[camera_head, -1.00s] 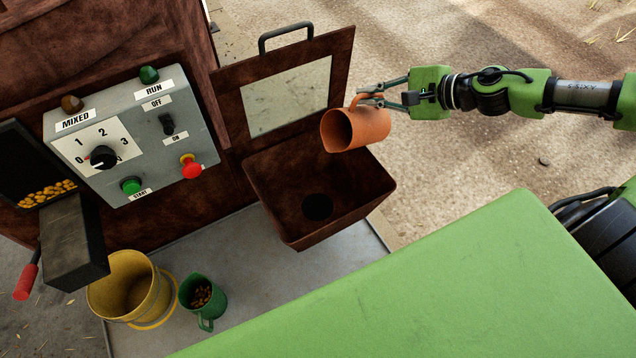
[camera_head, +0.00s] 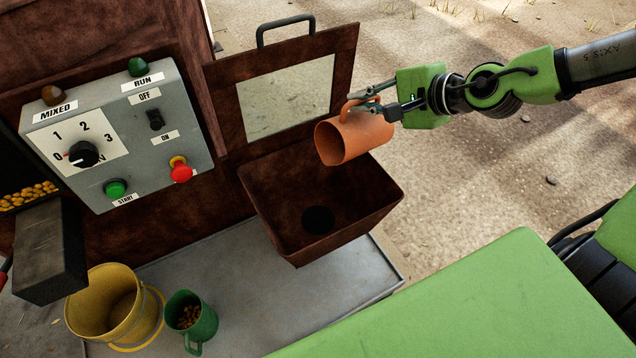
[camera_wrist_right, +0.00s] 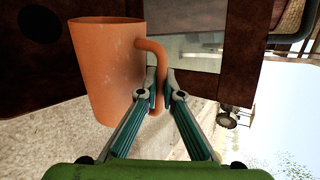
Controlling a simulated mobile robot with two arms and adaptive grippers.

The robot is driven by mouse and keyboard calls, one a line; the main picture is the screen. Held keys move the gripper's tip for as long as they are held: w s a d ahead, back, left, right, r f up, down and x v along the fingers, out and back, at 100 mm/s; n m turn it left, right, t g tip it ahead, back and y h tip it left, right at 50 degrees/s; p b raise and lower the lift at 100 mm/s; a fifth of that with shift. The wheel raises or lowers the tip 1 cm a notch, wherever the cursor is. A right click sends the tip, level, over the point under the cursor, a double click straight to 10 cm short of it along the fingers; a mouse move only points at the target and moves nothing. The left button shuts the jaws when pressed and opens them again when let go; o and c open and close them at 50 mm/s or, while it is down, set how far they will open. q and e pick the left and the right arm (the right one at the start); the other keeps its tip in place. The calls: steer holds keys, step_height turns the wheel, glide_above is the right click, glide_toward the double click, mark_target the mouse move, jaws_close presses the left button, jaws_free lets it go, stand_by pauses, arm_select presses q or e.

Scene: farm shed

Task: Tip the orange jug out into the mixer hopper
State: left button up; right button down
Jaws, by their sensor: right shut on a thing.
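The orange jug (camera_head: 352,138) is above the mixer hopper (camera_head: 262,196), tilted on its side with its mouth facing left and down. My right gripper (camera_head: 372,98) is shut on the jug's handle; the jug also shows in the right wrist view (camera_wrist_right: 105,70), with the gripper's fingers (camera_wrist_right: 160,90) on its handle. No contents show in the jug or falling from it. The hopper is an open brown box with a dark hole in its floor, and its lid (camera_head: 285,95) stands raised behind. My left gripper is not in view.
A grey control box (camera_head: 128,165) with a dial, switch and buttons is left of the hopper. A yellow bucket (camera_head: 105,310) and a green jug (camera_head: 203,325) holding brown pieces stand on the grey platform (camera_head: 235,285). A green surface (camera_head: 480,300) fills the lower right.

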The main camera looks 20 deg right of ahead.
mark_target(349, 106)
steer(key=shift+f, duration=0.2)
steer(key=shift+s+a+r+h+b, duration=0.1)
steer(key=shift+a+h+b, duration=0.2)
steer(key=shift+a+b, duration=0.5)
steer(key=shift+d+n+b, duration=0.2)
steer(key=shift+n+b, duration=0.1)
steer(key=shift+b, duration=0.25)
steer(key=shift+s+a+b, duration=0.1)
steer(key=shift+a+b, duration=0.35)
steer(key=shift+b, duration=0.05)
steer(key=shift+f+h+b, duration=0.25)
steer(key=shift+h+b, duration=0.05)
steer(key=shift+b, duration=0.3)
steer(key=shift+s+a+r+n, duration=0.2)
steer(key=shift+a+r+n, duration=0.15)
steer(key=shift+a, duration=0.15)
steer(key=shift+h+p, duration=0.3)
steer(key=shift+w, duration=0.1)
